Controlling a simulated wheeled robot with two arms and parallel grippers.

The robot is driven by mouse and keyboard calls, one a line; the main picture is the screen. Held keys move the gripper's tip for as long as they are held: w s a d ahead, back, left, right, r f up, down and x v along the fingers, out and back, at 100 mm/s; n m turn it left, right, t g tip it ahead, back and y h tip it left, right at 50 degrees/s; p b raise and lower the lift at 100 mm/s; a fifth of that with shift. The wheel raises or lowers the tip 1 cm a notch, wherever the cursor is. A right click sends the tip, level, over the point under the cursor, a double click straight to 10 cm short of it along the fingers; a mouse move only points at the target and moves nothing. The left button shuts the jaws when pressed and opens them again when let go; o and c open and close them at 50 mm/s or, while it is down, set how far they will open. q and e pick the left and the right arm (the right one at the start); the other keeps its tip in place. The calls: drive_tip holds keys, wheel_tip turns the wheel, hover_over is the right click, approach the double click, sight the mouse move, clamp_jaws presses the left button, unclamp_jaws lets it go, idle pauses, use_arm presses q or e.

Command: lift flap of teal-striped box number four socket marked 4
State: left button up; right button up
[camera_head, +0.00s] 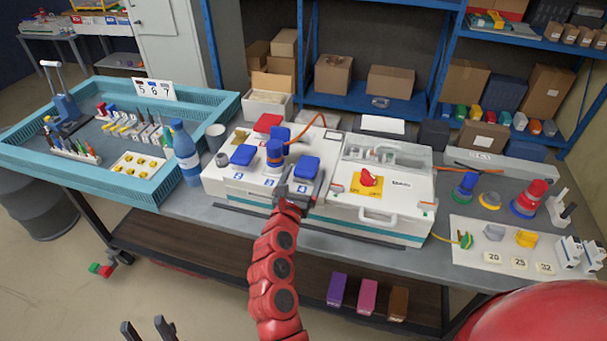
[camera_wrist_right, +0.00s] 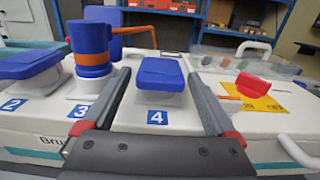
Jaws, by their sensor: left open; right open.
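The white box with a teal stripe (camera_head: 244,203) stands on the bench in the head view. Its socket marked 4 has a blue flap (camera_head: 304,167), which looks shut. In the right wrist view the flap (camera_wrist_right: 160,74) sits above the blue label 4 (camera_wrist_right: 157,117). My right gripper (camera_head: 299,186) is open at the front of this socket, one finger on each side of it in the wrist view. Contact cannot be told. My left gripper (camera_head: 147,328) is open and empty at the bottom edge of the head view, away from the box.
A blue plug with an orange band (camera_wrist_right: 92,47) stands in socket 3, left of socket 4. Socket 2 has a blue flap (camera_wrist_right: 31,63). A panel with a red knob (camera_head: 369,178) lies to the right. A blue bottle (camera_head: 186,153) stands left of the box.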

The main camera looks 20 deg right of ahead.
clamp_jaws()
idle(0.4)
